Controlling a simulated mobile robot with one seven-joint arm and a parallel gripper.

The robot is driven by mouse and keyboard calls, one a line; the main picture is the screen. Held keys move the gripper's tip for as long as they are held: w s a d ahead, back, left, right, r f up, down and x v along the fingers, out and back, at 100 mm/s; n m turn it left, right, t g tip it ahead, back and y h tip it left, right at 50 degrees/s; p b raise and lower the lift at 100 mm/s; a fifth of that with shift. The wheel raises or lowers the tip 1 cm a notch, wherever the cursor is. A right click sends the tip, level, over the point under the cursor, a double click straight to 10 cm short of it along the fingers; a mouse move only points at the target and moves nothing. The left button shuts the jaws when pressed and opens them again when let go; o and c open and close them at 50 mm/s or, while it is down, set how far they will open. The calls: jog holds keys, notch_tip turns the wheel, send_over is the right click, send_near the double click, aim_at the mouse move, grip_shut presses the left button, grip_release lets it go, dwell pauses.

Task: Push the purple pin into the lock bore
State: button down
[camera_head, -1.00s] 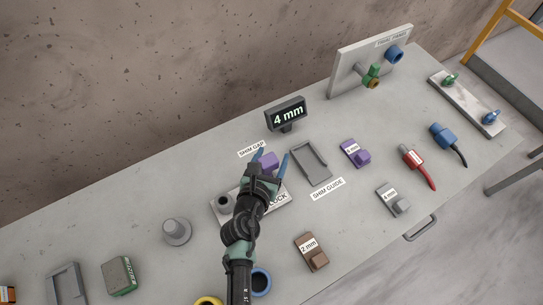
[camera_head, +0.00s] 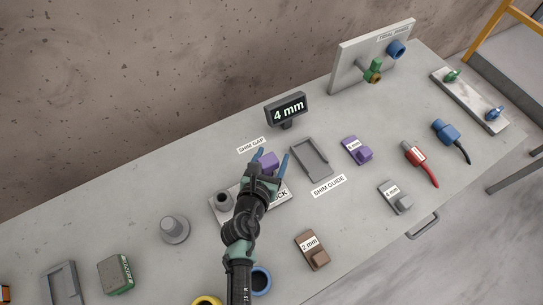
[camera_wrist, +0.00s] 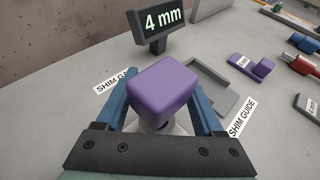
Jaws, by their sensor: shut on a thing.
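The purple pin (camera_head: 268,161) shows a block-like purple head beyond the lock block (camera_head: 282,196), whose label is partly covered by my arm. In the wrist view the purple head (camera_wrist: 162,88) sits between the two blue fingers of my gripper (camera_head: 271,157), with a pale round part under it. My gripper is shut on the pin. The pin's lower end and whether it is in a bore are hidden. A grey round fitting with a dark opening (camera_head: 223,200) stands at the left end of the lock block.
A display reading 4 mm (camera_head: 287,110) stands behind the gripper. A grey shim guide (camera_head: 313,158) lies close on the right. Purple (camera_head: 357,150), grey (camera_head: 396,197) and brown (camera_head: 312,250) shims lie farther right and in front. A grey peg (camera_head: 174,230) stands at left.

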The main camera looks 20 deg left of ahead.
jog(key=shift+f+b, duration=1.55)
jog(key=shift+f, duration=0.25)
grip_release()
jog(key=v, duration=1.3)
